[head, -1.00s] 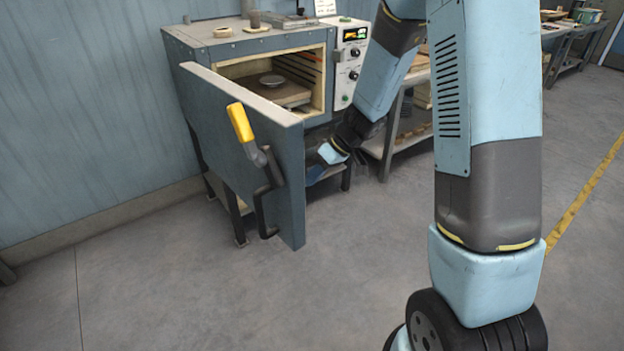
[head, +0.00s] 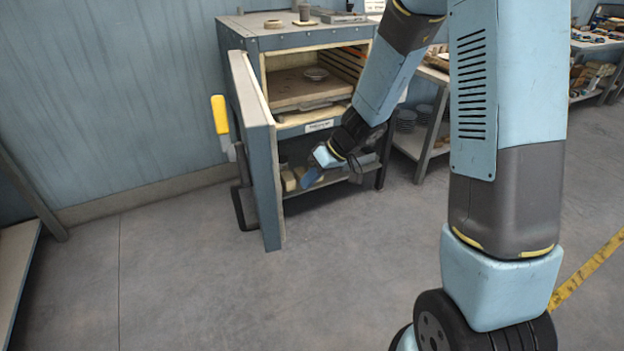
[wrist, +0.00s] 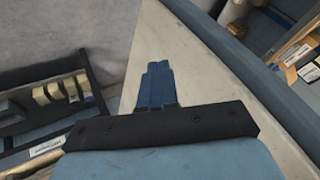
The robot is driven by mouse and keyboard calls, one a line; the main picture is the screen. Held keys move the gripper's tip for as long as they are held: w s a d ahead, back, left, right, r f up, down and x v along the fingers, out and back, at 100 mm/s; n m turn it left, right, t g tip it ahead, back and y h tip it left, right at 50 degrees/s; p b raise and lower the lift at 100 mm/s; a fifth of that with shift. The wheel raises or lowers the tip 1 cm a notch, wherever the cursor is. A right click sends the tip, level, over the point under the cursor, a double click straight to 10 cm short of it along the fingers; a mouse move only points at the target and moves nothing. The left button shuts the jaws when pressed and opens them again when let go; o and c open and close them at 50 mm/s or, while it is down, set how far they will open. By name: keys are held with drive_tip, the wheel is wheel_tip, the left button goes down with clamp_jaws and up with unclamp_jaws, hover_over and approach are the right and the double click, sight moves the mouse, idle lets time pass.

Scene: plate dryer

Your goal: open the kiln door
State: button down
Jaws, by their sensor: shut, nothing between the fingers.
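The grey-blue kiln (head: 285,40) stands against the wall in the head view, its chamber exposed. Its door (head: 260,150) is swung well out on its left-side hinge, nearly edge-on to me. The yellow-gripped latch lever (head: 219,114) and a black pull handle (head: 240,207) are on its outer face. My gripper (head: 311,178) is low in front of the kiln, on the inner side of the door. In the wrist view my blue fingers (wrist: 158,80) are together and empty, over the door's cream inner lining (wrist: 205,65). I cannot tell whether they touch it.
A small dish (head: 316,74) sits on a board inside the chamber. Stored items lie on the shelf under the kiln. A shelf with stacked plates (head: 406,120) stands to the right, and a bench edge (head: 18,265) at the far left. The floor in front is clear.

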drive_tip(key=s+d+f+v, duration=0.1)
drive_tip(key=d+v, duration=0.1)
drive_tip(key=v, duration=1)
drive_tip(key=s+d+r+m+t+h, duration=0.2)
drive_tip(key=s+d+r+m+h, duration=0.1)
drive_tip(key=s+r, duration=0.6)
drive_tip(key=s+d+r+m+t+h, duration=0.3)
drive_tip(key=s+d+r, duration=0.5)
drive_tip(key=s, duration=0.3)
drive_tip(key=shift+r+m+h, duration=0.5)
drive_tip(key=shift+m+h, duration=0.2)
drive_tip(key=shift+m, duration=0.4)
drive_tip(key=shift+s, duration=0.1)
